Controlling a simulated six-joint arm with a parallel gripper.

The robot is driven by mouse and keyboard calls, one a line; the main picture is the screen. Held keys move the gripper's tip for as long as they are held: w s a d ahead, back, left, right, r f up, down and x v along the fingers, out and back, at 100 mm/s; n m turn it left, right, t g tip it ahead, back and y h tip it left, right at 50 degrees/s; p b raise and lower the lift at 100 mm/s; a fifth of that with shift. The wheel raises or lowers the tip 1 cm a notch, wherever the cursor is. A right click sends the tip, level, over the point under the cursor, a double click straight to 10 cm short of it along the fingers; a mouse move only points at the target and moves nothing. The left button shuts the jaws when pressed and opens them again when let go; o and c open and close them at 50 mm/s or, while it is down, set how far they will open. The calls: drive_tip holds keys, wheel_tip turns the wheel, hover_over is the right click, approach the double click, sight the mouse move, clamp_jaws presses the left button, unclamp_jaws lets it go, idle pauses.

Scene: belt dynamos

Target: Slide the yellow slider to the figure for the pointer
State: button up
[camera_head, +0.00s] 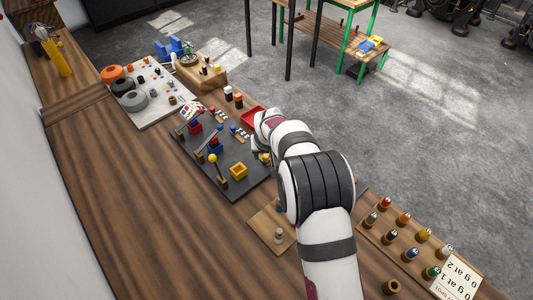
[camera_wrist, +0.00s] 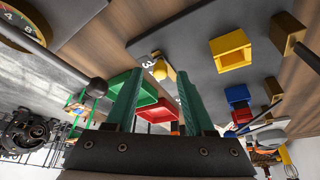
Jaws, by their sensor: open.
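The yellow slider knob (camera_wrist: 160,70) shows in the wrist view beside a white figure 3, at the edge of the dark panel (camera_wrist: 190,45). In the head view a small yellow knob (camera_head: 265,158) shows beside my arm, at the right edge of the dark panel (camera_head: 226,188). My gripper (camera_wrist: 157,78) has two green fingers, spread apart with nothing held. The knob appears between the fingertips in the picture; I cannot tell whether they touch it. A dial with a yellow rim (camera_wrist: 22,36) is partly in the wrist view at top left. Its pointer is not clear.
A yellow open box (camera_wrist: 231,50) stands on the panel, also in the head view (camera_head: 238,170). A red tray (camera_head: 252,117) lies behind the panel. A board with several coloured pegs (camera_head: 405,237) is at right. The near-left bench top is bare.

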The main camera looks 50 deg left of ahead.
drive_tip(key=shift+w+a+f, duration=0.1)
drive_tip(key=shift+a+f, duration=0.05)
drive_tip(key=shift+f, duration=0.3)
clamp_jaws()
idle(1.1)
